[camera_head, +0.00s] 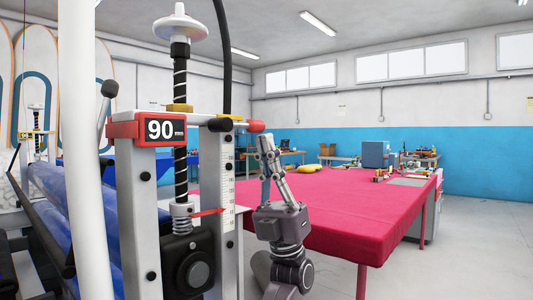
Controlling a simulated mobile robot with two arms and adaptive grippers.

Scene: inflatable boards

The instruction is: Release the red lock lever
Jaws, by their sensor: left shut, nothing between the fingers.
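A press-like frame with a white "90 mm" label (166,129) stands close on the left. A red part (256,126) sticks out at the right end of its top bar; it appears to be the red lock lever, though its full shape is partly hidden. My left gripper (265,142) is shut and empty, pointing up just below and right of this red part. I cannot tell whether its fingertips touch it. My right gripper is not in view.
A threaded spindle with a white handwheel (181,24) rises from the frame, beside a ruler with a red pointer (208,212). A white post (88,150) stands at the left. A large red-covered table (370,215) spreads behind my gripper. Grey floor (480,240) is clear at right.

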